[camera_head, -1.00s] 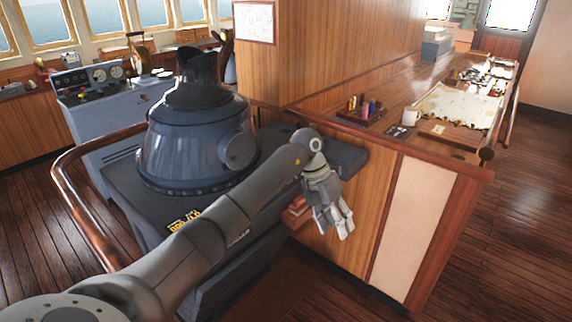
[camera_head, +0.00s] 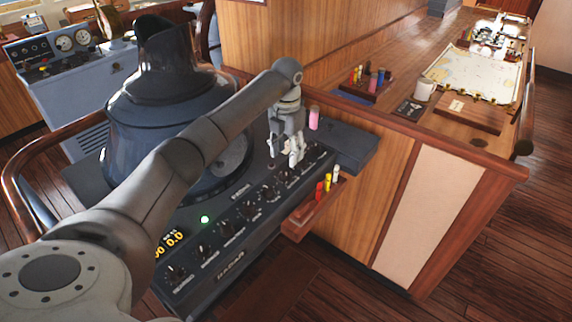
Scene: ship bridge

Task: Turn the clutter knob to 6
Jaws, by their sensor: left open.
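The radar console panel (camera_head: 232,238) slopes toward me with a row of several small black knobs along it, among them one at the near left end (camera_head: 176,274) and one in the middle (camera_head: 250,208). The labels are too small to read, so I cannot tell which is the clutter knob or its setting. My left gripper (camera_head: 285,160) points down over the far right end of the panel, with its fingers apart and nothing seen between them. It hides part of the panel there. I cannot tell whether it touches a knob. My right gripper is not in view.
A pink cylinder (camera_head: 314,118) stands just behind the gripper. The dark radar hood (camera_head: 165,70) rises behind my arm. A chart table with a white mug (camera_head: 425,90) is at right.

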